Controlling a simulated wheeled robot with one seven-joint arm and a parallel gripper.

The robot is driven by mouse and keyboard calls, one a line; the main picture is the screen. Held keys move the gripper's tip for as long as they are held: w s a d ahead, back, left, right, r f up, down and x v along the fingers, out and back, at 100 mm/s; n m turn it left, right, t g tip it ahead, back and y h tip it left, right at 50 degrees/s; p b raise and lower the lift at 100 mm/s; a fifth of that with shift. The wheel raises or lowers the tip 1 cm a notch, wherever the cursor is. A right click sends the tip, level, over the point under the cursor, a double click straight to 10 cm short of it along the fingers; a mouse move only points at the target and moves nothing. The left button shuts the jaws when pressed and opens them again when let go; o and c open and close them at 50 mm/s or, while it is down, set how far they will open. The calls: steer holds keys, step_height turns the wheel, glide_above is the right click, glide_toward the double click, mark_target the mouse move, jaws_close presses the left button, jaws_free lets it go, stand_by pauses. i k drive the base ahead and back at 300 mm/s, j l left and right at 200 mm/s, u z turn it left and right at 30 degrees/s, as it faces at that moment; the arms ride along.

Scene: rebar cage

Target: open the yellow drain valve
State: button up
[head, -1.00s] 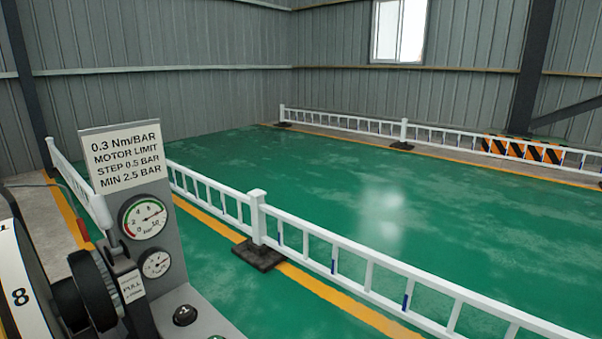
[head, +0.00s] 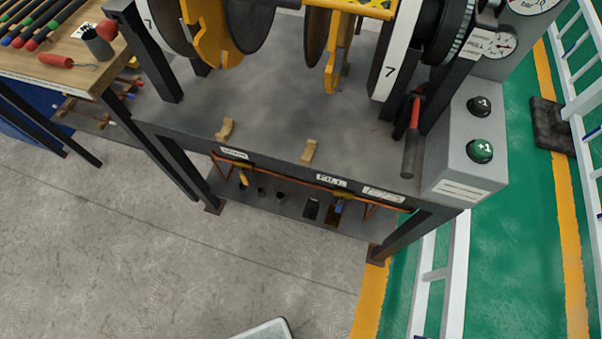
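A grey machine bench (head: 270,110) stands in the middle of the head view. A thin copper-coloured pipe (head: 290,182) runs along below its front edge. A small yellow handle-like part (head: 243,180) hangs near the left of this pipe. Another small yellow and blue part (head: 338,204) is near its right. Either could be the yellow drain valve; they are too small to tell which, or whether it is open. My gripper is not in view.
A wooden table (head: 62,68) is at the upper left. White railing (head: 430,275) stands at the right.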

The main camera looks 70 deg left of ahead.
mark_target(245, 180)
steer(key=u, duration=1.9)
